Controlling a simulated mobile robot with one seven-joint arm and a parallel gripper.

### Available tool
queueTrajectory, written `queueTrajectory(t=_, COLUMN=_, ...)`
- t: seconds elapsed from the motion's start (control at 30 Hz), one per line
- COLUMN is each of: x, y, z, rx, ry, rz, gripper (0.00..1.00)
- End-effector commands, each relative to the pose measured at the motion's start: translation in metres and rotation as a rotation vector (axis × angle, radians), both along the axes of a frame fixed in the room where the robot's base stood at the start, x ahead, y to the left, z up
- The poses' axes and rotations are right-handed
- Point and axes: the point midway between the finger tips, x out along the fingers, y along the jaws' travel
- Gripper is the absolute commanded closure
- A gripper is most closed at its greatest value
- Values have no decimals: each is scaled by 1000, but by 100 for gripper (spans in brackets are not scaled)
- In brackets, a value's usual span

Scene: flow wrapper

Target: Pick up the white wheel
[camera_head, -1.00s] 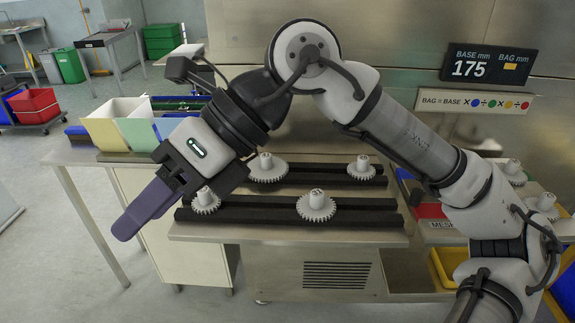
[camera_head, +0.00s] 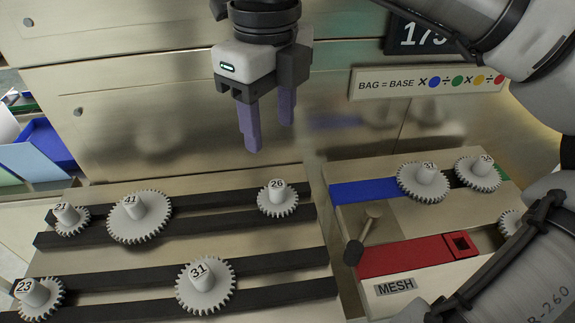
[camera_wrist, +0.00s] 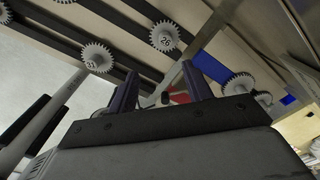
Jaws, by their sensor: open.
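Several white toothed wheels with numbered hubs are in the head view. On the left rails sit wheels marked 21 (camera_head: 72,228), 41 (camera_head: 125,232), what looks like 26 (camera_head: 277,209), 31 (camera_head: 190,292) and 23 (camera_head: 45,305). More stand on the right fixture, one marked 31 (camera_head: 411,183), one with an unclear number (camera_head: 478,181) and one (camera_head: 508,224) partly hidden by my arm. My gripper (camera_head: 267,124) is open and empty, fingers downward, above the rails near the back panel. The wrist view shows its fingers (camera_wrist: 160,90) apart, with wheels (camera_wrist: 97,58) beyond.
Black rails (camera_head: 120,287) cross the left worktop. The right fixture has a blue strip (camera_head: 365,191), a red block (camera_head: 405,258), a small lever (camera_head: 366,228) and a MESH label (camera_head: 395,287). A metal panel (camera_head: 150,110) with a formula sign (camera_head: 430,83) stands behind.

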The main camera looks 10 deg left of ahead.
Motion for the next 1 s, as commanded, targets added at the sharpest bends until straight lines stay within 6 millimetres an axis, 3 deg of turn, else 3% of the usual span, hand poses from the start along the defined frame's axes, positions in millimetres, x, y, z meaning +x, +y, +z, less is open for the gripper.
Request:
queueTrajectory(t=0.17, x=0, y=-1, z=-7, rx=-2, ry=1, rz=-2, gripper=50)
queueTrajectory(t=0.5, x=0, y=-1, z=-70, rx=-1, ry=2, rz=-1, gripper=50)
queueTrajectory(t=0.77, x=1, y=-1, z=-90, rx=0, ry=2, rz=-1, gripper=50)
queueTrajectory(t=1.0, x=7, y=-3, z=-124, rx=-1, ry=3, rz=1, gripper=50)
